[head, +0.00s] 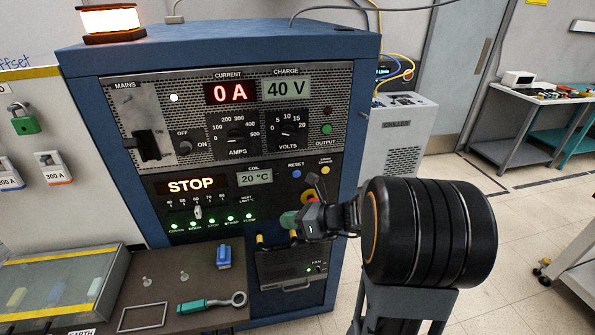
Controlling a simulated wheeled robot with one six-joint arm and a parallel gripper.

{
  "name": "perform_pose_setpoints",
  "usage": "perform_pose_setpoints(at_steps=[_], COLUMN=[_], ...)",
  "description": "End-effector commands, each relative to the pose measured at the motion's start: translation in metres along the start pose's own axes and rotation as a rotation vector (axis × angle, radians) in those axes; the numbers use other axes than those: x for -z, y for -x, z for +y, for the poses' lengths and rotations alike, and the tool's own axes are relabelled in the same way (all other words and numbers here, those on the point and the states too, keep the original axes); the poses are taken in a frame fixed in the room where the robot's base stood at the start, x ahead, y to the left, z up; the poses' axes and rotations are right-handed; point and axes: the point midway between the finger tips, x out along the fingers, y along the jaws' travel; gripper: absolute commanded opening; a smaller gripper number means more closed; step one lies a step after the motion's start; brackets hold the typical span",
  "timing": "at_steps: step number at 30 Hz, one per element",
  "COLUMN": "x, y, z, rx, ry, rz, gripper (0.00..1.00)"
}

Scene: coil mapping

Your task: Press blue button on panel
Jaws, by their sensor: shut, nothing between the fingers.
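The blue button (296,174) sits under the RESET label on the right part of the panel (250,178) of the blue cabinet. It is small and round and fully in sight. My gripper (308,216) is below and slightly right of it, in front of the panel's lower right. It is shut and empty, and appears apart from the blue button. It partly hides a red and yellow button (308,196) and a green button (289,219). The gap in depth between gripper and panel is hard to tell.
A yellow button (325,170) is right of the blue one. The orange display (191,186) reads STOP. A brown bench (160,290) with a blue block (223,256) and a ring-ended tool (212,302) stands at lower left. The chiller (400,140) is behind, right.

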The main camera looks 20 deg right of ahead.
Motion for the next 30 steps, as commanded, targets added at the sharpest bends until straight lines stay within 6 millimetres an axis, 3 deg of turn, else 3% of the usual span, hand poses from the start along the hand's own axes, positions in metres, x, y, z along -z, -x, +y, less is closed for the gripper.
perform_pose_setpoints(at_steps=[3,9,23,30], x=[-0.008,-0.012,-0.013,-0.019], y=[0.015,0.030,0.032,0.022], z=[-0.036,-0.065,-0.069,-0.085], rx=[0.090,0.153,0.160,0.158], ry=[-0.250,-0.431,-0.454,-0.452], rz=[-0.158,-0.293,-0.312,-0.310], gripper=[0.00,0.00,0.00,0.00])
